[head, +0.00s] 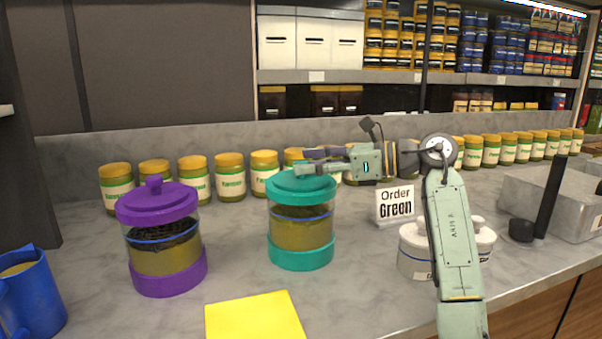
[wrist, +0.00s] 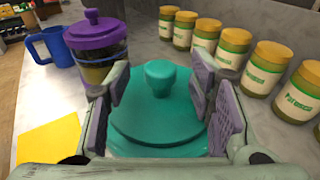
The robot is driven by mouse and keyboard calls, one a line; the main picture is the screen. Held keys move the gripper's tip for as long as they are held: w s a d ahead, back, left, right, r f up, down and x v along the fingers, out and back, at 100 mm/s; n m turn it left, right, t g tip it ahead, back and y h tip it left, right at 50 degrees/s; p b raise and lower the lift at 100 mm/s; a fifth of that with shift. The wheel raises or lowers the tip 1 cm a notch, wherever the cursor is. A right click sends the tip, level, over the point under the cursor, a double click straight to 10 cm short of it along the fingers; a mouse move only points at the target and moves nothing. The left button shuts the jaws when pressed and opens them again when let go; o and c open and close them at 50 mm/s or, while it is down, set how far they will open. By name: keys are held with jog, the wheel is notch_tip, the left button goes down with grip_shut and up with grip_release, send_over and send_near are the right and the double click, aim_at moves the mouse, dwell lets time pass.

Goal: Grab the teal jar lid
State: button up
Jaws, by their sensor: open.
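The teal jar (head: 301,226) stands upright on the counter, with glass sides and a yellowish filling. Its teal lid (head: 285,184) is on top. In the wrist view the teal lid (wrist: 137,125) fills the middle, and its round knob (wrist: 160,78) stands up between the fingers. My gripper (head: 318,160) is at the lid from the right. In the wrist view my gripper (wrist: 157,100) is open, with one finger on each side of the knob and a gap to each. In the head view my fingers hide the knob.
A purple-lidded jar (head: 160,240) stands to the left, and a blue mug (head: 30,295) at far left. A yellow sheet (head: 255,318) lies in front. A row of yellow-capped jars (head: 230,178) lines the back. An order sign (head: 395,205) and white canisters (head: 414,258) stand right.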

jog(key=shift+x, duration=1.15)
jog(key=shift+c, duration=0.4)
grip_shut()
